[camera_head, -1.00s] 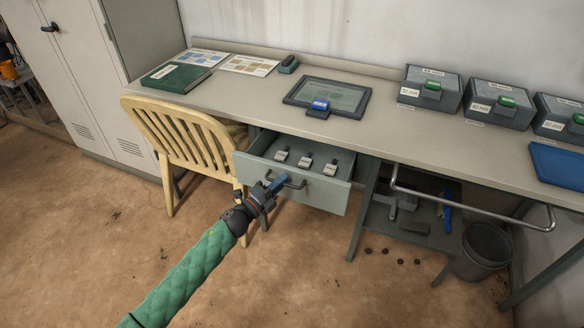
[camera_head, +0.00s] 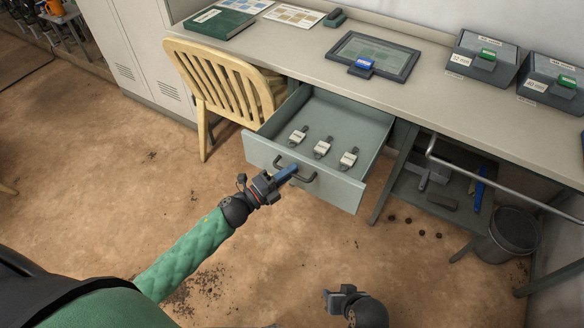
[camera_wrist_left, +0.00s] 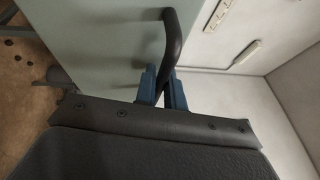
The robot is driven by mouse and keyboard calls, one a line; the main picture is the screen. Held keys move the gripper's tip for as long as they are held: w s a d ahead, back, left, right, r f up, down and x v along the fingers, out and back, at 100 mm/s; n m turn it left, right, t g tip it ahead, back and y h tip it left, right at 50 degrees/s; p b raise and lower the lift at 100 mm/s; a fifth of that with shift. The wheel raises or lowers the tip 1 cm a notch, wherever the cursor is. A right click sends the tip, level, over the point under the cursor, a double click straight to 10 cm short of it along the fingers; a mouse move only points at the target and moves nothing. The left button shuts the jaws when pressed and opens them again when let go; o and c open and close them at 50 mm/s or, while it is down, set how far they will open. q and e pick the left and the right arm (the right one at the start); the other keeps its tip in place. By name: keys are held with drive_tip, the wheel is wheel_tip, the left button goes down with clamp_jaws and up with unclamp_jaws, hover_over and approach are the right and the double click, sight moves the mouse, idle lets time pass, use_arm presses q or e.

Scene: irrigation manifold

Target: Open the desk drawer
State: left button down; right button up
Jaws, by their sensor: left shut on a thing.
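The desk drawer (camera_head: 312,183) is pulled out from under the desk, its inside open to view. It holds three small tagged items (camera_head: 323,148) on its floor. My left gripper (camera_head: 287,174) is shut on the dark bar handle (camera_head: 307,176) at the drawer's front. The left wrist view shows the blue fingertips (camera_wrist_left: 162,88) closed around the handle (camera_wrist_left: 172,45), with the drawer front beside it. My right gripper (camera_head: 333,297) is low in the head view, away from the drawer; whether its fingers are open is unclear.
A wooden chair (camera_head: 215,84) stands left of the drawer, close to its side. The desktop (camera_head: 290,50) carries a tablet (camera_head: 372,55), a green book (camera_head: 219,22) and grey boxes (camera_head: 483,57). A bin (camera_head: 512,232) stands at right. The floor before the drawer is clear.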

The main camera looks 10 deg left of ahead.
use_arm(q)
drive_tip(key=c, duration=1.5)
unclamp_jaws()
drive_tip(key=shift+a, duration=0.1)
